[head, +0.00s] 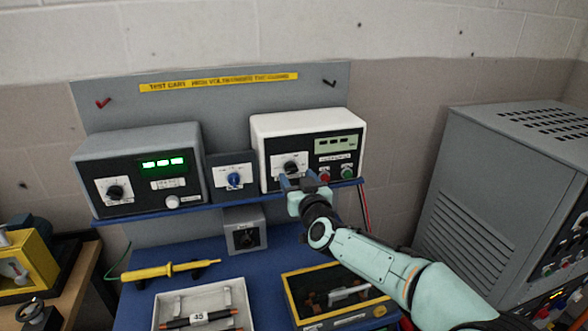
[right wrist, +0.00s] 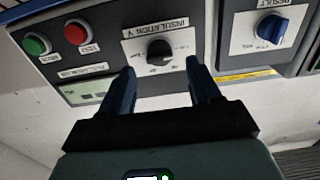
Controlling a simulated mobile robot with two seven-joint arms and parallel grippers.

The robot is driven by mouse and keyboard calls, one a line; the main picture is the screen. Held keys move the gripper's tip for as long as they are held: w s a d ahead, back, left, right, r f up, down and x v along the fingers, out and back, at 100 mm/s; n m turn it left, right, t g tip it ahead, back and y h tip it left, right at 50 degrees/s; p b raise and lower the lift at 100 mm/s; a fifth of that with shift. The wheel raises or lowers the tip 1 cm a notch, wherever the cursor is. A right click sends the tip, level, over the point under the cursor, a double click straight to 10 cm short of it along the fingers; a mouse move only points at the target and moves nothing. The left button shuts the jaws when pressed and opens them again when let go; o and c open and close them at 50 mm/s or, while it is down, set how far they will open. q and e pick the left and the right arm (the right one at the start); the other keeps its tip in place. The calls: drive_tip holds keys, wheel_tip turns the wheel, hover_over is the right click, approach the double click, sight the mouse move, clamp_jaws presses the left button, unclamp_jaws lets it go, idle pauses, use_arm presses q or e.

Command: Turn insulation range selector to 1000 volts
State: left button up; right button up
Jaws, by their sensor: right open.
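The insulation range selector (right wrist: 158,50) is a black knob on a white plate marked INSULATION V, upside down in the right wrist view. The knob also shows in the head view (head: 290,167), on the front of the white-cased tester (head: 310,122). Its position marks are too small to read. My right gripper (right wrist: 160,68) is open and empty. Its two dark fingertips point at the knob, one to each side, seemingly just short of it. In the head view my right gripper (head: 300,182) is just below and in front of the knob. My left gripper is not in view.
A blue result knob (head: 234,179) is left of the tester, and a grey unit (head: 140,170) with a green display is beyond it. Red (right wrist: 76,32) and green (right wrist: 35,44) buttons share the tester's panel. The blue shelf edge (head: 215,202) runs below.

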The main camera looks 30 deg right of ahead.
sight(293, 171)
drive_tip(key=shift+p+x, duration=0.35)
drive_tip(key=shift+x, duration=1.35)
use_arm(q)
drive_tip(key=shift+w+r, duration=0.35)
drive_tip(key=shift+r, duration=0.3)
use_arm(e)
drive_tip(key=c, duration=1)
drive_tip(key=shift+c, duration=0.2)
